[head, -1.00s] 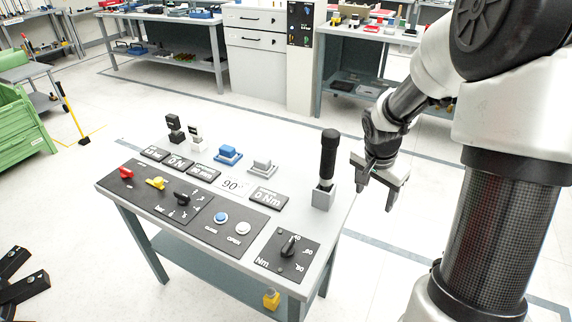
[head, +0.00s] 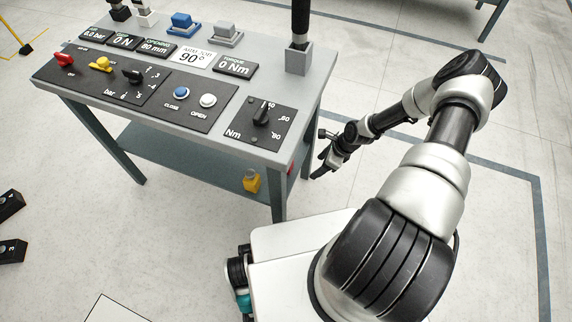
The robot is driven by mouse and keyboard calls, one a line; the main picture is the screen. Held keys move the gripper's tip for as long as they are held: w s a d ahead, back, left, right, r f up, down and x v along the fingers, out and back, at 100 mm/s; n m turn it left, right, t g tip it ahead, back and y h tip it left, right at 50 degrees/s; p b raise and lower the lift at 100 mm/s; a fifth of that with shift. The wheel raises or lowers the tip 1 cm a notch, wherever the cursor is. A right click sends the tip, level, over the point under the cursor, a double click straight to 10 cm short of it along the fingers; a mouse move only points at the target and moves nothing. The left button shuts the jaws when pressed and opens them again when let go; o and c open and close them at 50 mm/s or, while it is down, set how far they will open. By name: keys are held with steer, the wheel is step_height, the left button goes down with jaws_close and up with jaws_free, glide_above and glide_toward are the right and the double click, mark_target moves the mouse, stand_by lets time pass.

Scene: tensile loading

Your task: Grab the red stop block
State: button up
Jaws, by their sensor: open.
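A small red piece (head: 291,167), perhaps the red stop block, shows at the right side of the grey control table, below its top. Only a sliver of it is visible, so its shape is unclear. My gripper (head: 322,160) is just right of the table and close to that red piece, with a visible gap between them. It is low, beside the table's right edge, seen from the side. Its jaws are open and nothing shows between them.
The control table (head: 190,128) carries a red knob (head: 63,60), a yellow knob (head: 101,64), buttons, displays and an upright black handle (head: 300,22).

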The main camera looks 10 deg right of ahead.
steer(key=w+a, duration=0.2)
steer(key=a, duration=0.1)
steer(key=w+a+b, duration=0.1)
steer(key=w+a, duration=0.1)
steer(key=a, duration=0.1)
steer(key=w+a, duration=0.2)
steer(key=a, duration=0.1)
steer(key=shift+w+a+b, duration=0.15)
steer(key=shift+a+b, duration=0.1)
steer(key=shift+b, duration=0.15)
steer(key=b+x, duration=0.1)
steer(key=x, duration=0.4)
steer(key=shift+d+b, duration=0.15)
steer(key=shift+b, duration=0.2)
jaws_close()
steer(key=shift+r, duration=0.15)
